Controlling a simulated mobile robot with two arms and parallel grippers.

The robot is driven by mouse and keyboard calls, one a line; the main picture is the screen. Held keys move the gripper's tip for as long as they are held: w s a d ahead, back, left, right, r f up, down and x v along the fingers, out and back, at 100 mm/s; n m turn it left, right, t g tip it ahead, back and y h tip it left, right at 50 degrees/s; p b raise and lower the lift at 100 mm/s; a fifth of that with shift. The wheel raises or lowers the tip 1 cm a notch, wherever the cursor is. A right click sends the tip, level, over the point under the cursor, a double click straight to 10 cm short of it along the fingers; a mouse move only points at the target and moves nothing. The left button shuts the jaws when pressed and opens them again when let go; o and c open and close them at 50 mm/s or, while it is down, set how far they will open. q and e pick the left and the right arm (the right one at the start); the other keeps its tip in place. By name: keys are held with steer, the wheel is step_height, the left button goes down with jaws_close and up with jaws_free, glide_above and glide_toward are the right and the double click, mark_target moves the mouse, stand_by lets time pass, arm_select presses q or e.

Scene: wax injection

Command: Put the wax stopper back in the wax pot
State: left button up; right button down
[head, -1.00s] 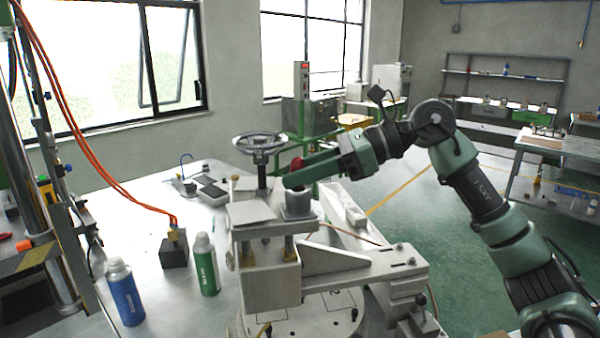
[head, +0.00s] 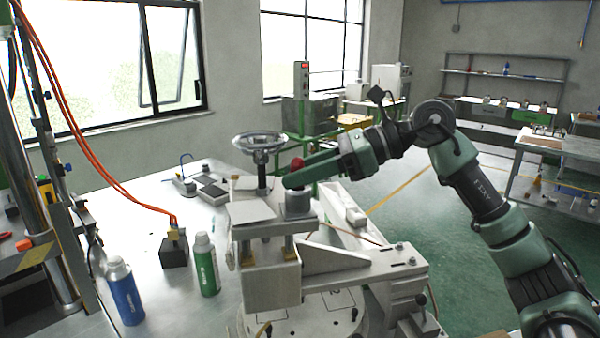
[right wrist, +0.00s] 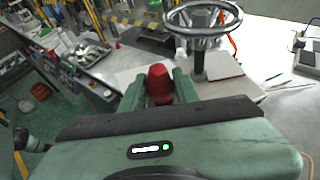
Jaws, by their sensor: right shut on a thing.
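The wax stopper's red knob (right wrist: 160,84) shows between the two fingers of my right gripper (right wrist: 160,90) in the right wrist view. In the head view the red knob (head: 297,163) shows just above the fingers of my right gripper (head: 292,180). My right gripper is shut on the stopper. Right under the fingers stands the grey cylindrical wax pot (head: 298,204) on the machine's top. The fingers hide the stopper's lower part and the pot's mouth, so I cannot tell how far the stopper sits in it. My left gripper is not in view.
A handwheel (head: 260,142) on a dark post stands close left of the pot. A flat plate (head: 251,212) lies in front of the post. A green bottle (head: 206,265) and a blue bottle (head: 124,292) stand on the table to the left.

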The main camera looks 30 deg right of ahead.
steer(key=shift+f+b, duration=0.4)
steer(key=shift+f, duration=0.15)
steer(key=c, duration=1)
jaws_free()
steer(key=shift+o, duration=0.2)
steer(key=shift+d, duration=0.15)
steer(key=shift+s+d+r, duration=0.15)
steer(key=shift+d, duration=0.1)
steer(key=b+v, duration=0.2)
steer(key=v, duration=0.5)
